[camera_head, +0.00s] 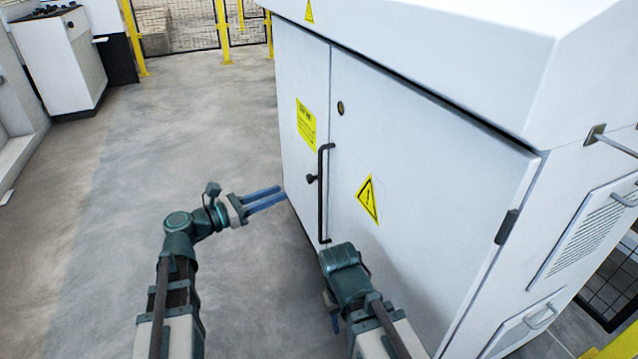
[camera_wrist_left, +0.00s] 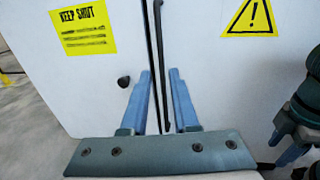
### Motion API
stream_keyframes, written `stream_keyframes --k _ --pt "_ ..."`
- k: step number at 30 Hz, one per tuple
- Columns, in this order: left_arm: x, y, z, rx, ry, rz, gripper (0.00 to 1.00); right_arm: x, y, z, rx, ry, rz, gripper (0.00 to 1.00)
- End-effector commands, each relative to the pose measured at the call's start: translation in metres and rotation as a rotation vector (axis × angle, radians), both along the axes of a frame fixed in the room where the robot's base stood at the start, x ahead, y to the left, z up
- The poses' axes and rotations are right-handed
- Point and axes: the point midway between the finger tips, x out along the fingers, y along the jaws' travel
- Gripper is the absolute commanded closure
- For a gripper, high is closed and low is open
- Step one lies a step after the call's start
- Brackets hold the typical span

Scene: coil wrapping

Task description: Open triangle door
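The door with the yellow warning triangle (camera_head: 368,199) is the right-hand white door (camera_head: 430,170) of the cabinet and looks shut. A long black vertical bar handle (camera_head: 321,205) is on it near the seam. In the left wrist view, the triangle sign (camera_wrist_left: 252,18) is at the top right and the handle (camera_wrist_left: 158,60) runs between my fingers. My left gripper (camera_head: 281,195) is open and empty, its blue fingers pointing at the cabinet, short of the handle. My right gripper (camera_head: 335,322) hangs low before the door, mostly hidden by its own arm.
The left-hand cabinet door carries a yellow "keep shut" label (camera_head: 306,126) and a dark knob (camera_wrist_left: 124,81) sits near the seam. A hinge (camera_head: 507,227) is at the right door's outer edge. Open concrete floor (camera_head: 170,130) lies to the left. Yellow fence posts (camera_head: 222,30) stand behind.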

Motion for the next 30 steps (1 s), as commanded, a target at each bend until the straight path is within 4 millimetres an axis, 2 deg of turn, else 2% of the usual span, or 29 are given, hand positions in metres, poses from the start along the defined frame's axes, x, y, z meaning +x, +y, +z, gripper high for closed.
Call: stream_keyframes --k 5,8,21,30 --pt "0.006 -0.007 0.001 0.001 0.0 -0.001 0.72 0.0 0.0 0.001 0.0 0.0 0.0 0.5" --pt "0.014 -0.021 0.001 0.002 -0.001 -0.004 0.72 0.0 0.0 0.001 0.0 0.0 0.0 0.5" --pt "0.062 -0.092 0.001 0.003 -0.001 -0.004 0.72 0.0 0.0 0.001 0.0 0.0 0.0 0.5" --pt "0.076 -0.113 0.0 0.003 -0.001 -0.002 0.72 0.0 0.0 0.001 0.0 0.0 0.0 0.5"
